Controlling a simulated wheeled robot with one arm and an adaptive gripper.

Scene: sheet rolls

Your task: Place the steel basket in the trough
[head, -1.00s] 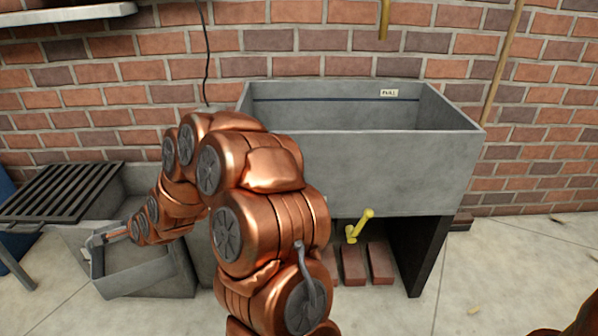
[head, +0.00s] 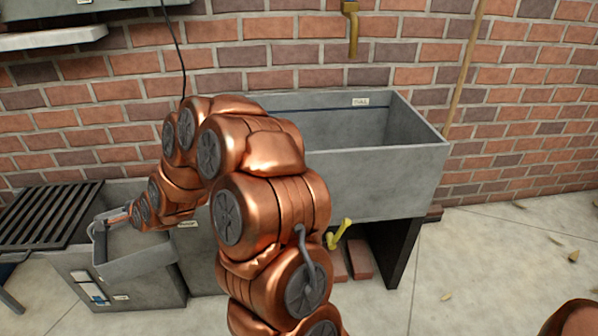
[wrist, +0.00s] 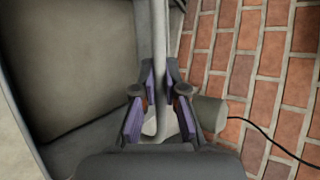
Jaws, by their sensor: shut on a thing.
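The steel basket (head: 140,262) is a grey, open-topped box at the lower left of the head view. My gripper (head: 130,213), at the end of my copper arm, is at its upper edge, partly hidden by the arm. In the wrist view my gripper (wrist: 160,100) is shut on a grey bar that looks like the basket's handle. The basket appears above a grey tub; whether they touch is unclear. The trough (head: 375,180) is a large grey rectangular basin against the wall, right of my arm. Its inside is partly visible, with a dark line and a label.
A black slatted rack (head: 48,215) lies left of the basket. The grey tub (head: 135,295) is beneath it. A brass tap (head: 350,30) hangs above the trough, and a yellow lever (head: 340,233) is under it. Bricks (head: 360,260) lie below. Floor at right is mostly clear.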

